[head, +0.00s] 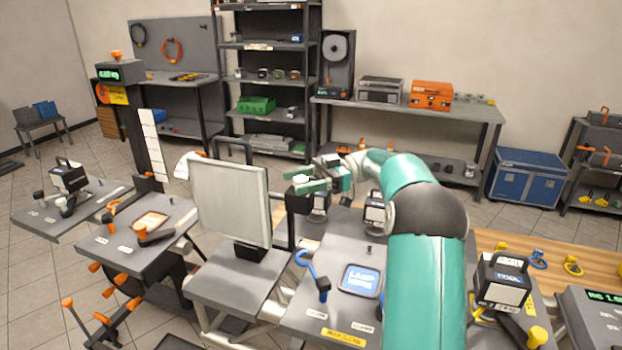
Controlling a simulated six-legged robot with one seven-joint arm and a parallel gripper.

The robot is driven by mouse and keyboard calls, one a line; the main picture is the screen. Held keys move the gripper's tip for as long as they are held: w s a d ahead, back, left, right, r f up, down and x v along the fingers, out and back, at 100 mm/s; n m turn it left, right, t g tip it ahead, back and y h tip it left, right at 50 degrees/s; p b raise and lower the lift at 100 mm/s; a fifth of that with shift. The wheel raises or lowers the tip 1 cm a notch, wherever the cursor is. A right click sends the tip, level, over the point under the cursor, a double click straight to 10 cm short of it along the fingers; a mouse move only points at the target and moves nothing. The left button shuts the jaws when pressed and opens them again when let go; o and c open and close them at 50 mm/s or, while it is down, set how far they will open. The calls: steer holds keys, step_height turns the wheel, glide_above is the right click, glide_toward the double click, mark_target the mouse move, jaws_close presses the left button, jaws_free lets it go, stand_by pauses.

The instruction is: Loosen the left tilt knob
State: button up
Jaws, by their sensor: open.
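A pale grey upright panel (229,205) stands in a dark bracket on a grey table left of centre in the head view. A small pale round knob (301,180) shows at the panel's right side, near the top of a dark post (291,222). My gripper (292,183) is open, its green fingers pointing left toward the panel. The knob appears between the fingers; whether they touch it I cannot tell. My arm comes in from the lower right. Whether this knob is the left tilt knob is not clear, and the panel's other side is only partly visible.
A grey table with a blue-handled lever (313,273) and a blue pad (361,281) lies right of the panel, below my arm. A side table with an orange-handled lever (150,233) stands left. Shelves (267,83) and a blue chest (527,176) are farther back.

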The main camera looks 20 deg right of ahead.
steer(key=d, duration=1.3)
steer(key=shift+w+d, duration=0.15)
steer(key=shift+d, duration=0.25)
